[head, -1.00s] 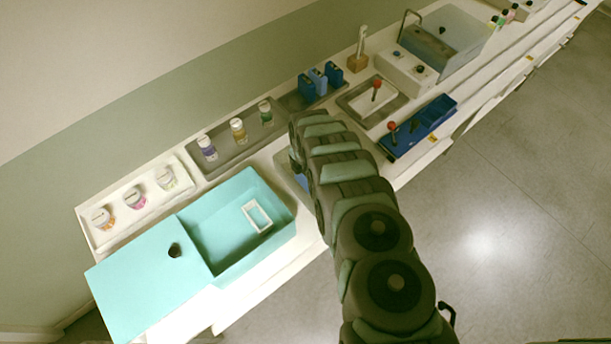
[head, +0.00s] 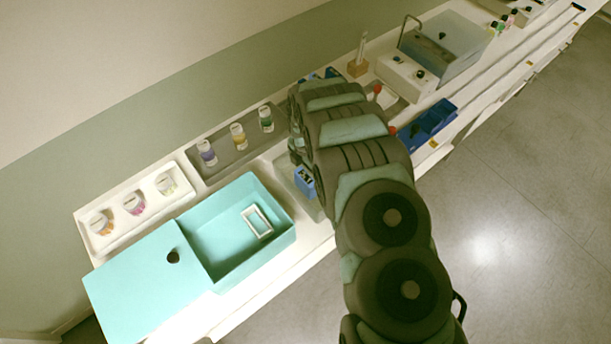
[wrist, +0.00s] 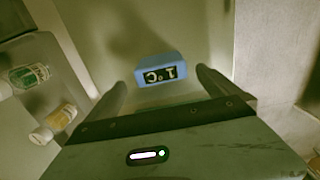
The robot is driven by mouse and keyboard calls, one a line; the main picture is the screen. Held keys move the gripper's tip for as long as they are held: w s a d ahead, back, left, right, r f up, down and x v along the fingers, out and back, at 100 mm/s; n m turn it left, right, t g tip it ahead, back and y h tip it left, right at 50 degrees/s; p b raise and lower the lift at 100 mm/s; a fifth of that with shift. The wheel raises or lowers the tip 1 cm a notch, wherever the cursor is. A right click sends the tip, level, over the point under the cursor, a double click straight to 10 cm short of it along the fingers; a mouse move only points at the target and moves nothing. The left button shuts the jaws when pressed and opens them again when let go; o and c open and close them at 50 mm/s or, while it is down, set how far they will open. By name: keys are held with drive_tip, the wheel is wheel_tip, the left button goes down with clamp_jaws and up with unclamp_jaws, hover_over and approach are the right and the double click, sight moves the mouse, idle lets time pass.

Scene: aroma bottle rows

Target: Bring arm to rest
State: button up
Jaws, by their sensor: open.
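My gripper (wrist: 160,78) is open in the wrist view, its two fingers spread apart with nothing held. A small blue block with a black display reading 1°C (wrist: 161,72) shows upside down between and beyond the fingertips. I cannot tell the exact gap between it and the fingers. In the head view my arm reaches over the bench and hides the gripper. The same blue block (head: 305,181) shows just left of the arm, on a grey surface.
A teal box (head: 280,249) with its lid beside it stands front left. A white tray (head: 108,243) holds three jars; a grey tray (head: 215,174) holds three bottles. Blue trays (head: 432,118) and a clear-walled bath (head: 445,45) stand further right. Open floor lies right of the bench.

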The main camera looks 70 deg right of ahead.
drive_tip(key=shift+r, duration=1.5)
